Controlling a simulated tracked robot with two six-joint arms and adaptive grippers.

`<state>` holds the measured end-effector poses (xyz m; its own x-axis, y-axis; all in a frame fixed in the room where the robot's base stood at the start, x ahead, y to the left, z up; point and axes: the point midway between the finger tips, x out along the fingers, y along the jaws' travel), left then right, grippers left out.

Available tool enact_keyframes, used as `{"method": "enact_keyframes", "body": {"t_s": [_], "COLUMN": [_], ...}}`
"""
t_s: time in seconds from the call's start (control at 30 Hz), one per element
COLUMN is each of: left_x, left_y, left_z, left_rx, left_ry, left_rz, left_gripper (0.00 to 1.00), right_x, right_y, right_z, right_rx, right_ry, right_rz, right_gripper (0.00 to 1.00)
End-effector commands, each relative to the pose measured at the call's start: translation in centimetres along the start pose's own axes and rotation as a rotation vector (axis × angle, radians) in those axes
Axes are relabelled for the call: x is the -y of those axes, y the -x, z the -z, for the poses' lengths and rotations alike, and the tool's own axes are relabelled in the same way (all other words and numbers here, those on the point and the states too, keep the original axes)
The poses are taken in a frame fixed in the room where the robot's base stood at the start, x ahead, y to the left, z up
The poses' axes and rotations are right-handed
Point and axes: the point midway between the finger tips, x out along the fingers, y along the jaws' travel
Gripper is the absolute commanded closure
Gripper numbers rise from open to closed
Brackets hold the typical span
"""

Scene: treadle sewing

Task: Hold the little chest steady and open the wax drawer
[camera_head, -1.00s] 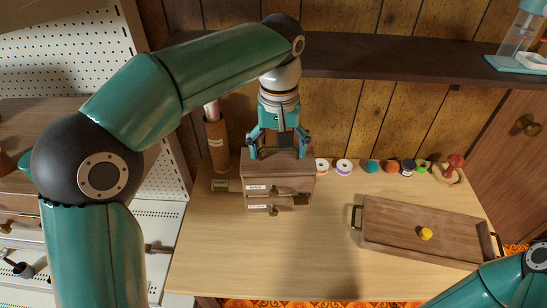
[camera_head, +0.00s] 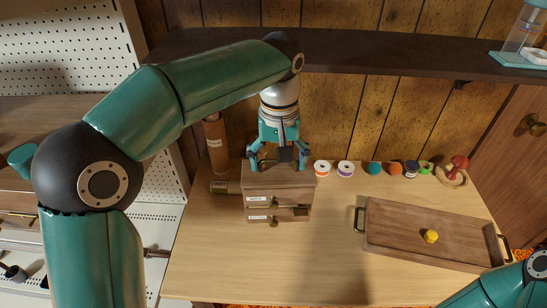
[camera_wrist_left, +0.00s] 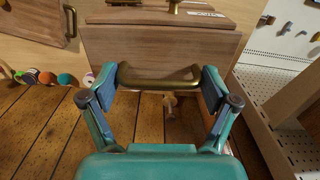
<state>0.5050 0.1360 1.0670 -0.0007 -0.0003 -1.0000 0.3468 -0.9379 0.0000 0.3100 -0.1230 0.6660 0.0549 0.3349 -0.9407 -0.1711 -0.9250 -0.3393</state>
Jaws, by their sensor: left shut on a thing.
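The little wooden chest (camera_head: 279,181) stands at the back left of the table, with labelled drawer fronts (camera_head: 257,199) and brass pulls. My left gripper (camera_head: 278,163) comes down over the chest top. In the left wrist view its fingers (camera_wrist_left: 160,84) are set at the two ends of the brass top handle (camera_wrist_left: 160,80), shut on it. I cannot tell whether any drawer is pulled out. My right arm (camera_head: 505,287) shows only at the lower right; its gripper is out of view.
Thread spools (camera_head: 346,168) and a mushroom-shaped thing (camera_head: 458,163) line the back. A brown cylinder (camera_head: 215,145) stands left. The table front (camera_head: 310,265) is clear.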

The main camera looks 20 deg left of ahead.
Motion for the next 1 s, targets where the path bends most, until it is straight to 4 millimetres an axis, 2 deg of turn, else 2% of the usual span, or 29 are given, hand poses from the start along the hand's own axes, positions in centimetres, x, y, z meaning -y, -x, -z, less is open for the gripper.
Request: {"method": "enact_keyframes", "body": {"t_s": [1.0], "left_x": [0.0], "left_y": [-8.0], "left_z": [0.0], "left_rx": [-0.001], "left_ry": [0.001], "left_rz": [0.000], "left_gripper": [0.83], "right_x": [-1.9], "right_y": [-5.4], "right_z": [0.0], "right_rx": [0.000], "right_ry": [0.000], "right_rz": [0.000], "right_gripper": [0.42]}}
